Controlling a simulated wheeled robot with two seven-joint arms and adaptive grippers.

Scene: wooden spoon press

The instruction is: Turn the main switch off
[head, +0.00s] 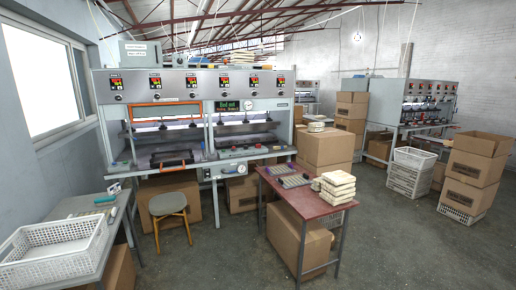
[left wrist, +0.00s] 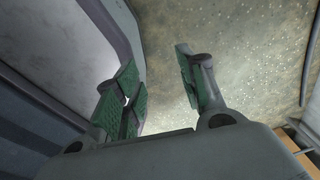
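The grey press machine (head: 195,120) stands at the left centre of the head view, with a row of red and green displays along its top panel. A grey box with labels (head: 140,52) sits on its top left. A small panel with a round gauge (head: 235,170) hangs under its front edge. I cannot tell which part is the main switch; it is too small to make out. My left gripper (left wrist: 157,75) is open and empty in the left wrist view, its green-padded fingers apart over speckled floor. Neither gripper shows in the head view.
A stool (head: 168,205) stands before the press. A side table with a white crate (head: 55,252) is at the lower left. A red table (head: 318,198) with stacked pale blocks stands right of centre. Cardboard boxes (head: 478,165) are at the right. Floor at the lower right is clear.

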